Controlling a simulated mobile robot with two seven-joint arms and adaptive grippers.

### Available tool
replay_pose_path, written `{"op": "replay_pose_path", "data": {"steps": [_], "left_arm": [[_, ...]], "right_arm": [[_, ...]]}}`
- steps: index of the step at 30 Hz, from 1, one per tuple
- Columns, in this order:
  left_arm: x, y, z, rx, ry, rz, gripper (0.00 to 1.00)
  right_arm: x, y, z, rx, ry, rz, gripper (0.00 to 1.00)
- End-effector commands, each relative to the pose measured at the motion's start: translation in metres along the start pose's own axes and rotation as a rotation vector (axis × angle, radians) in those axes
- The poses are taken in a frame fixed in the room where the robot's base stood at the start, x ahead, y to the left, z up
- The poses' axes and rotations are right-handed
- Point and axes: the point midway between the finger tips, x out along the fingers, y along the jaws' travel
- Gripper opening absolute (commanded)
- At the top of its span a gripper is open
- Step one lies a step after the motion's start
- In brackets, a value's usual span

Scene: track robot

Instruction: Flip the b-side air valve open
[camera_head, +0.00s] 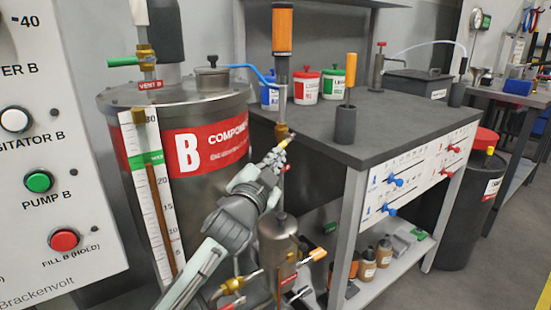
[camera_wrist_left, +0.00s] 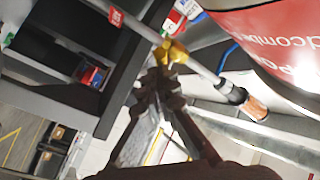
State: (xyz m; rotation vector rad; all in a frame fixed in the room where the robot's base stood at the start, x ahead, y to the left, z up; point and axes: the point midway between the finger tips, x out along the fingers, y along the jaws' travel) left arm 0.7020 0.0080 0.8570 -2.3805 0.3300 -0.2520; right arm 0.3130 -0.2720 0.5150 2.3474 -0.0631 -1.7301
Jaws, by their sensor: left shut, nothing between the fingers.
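The metal tank marked B (camera_head: 215,110) stands left of the workbench. A slim vertical pipe with a brass fitting (camera_head: 282,131) runs beside its right side. My left gripper (camera_head: 285,146) is shut and empty, with its tips close to that fitting. In the left wrist view the shut fingertips (camera_wrist_left: 161,76) are just by the yellow brass fitting (camera_wrist_left: 172,52); I cannot tell whether they touch. A red tag (camera_wrist_left: 115,17) hangs on the same pipe. I cannot read which part is the air valve. My right gripper is out of view.
A green-handled vent valve (camera_head: 124,62) tops the tank at left. A blue line (camera_head: 250,73) runs right from the lid. The dark workbench (camera_head: 400,120) carries tubs and orange-handled tools. The control panel (camera_head: 50,150) is at left.

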Motion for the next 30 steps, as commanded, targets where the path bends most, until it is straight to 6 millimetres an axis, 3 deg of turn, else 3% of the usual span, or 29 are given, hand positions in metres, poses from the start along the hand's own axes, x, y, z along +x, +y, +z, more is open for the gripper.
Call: {"op": "replay_pose_path", "data": {"steps": [12,15,19,30], "left_arm": [[0.001,0.005,0.004,-0.023,0.021,-0.022,0.00],[0.002,0.007,0.005,-0.023,0.021,-0.022,0.00],[0.003,0.011,0.007,-0.024,0.019,-0.021,0.00],[0.009,0.023,0.012,-0.023,0.020,-0.021,0.00]], "right_arm": [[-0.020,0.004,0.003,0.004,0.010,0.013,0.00],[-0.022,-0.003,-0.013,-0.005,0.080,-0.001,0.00],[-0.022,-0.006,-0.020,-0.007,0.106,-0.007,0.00],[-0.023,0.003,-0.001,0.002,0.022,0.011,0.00]]}}
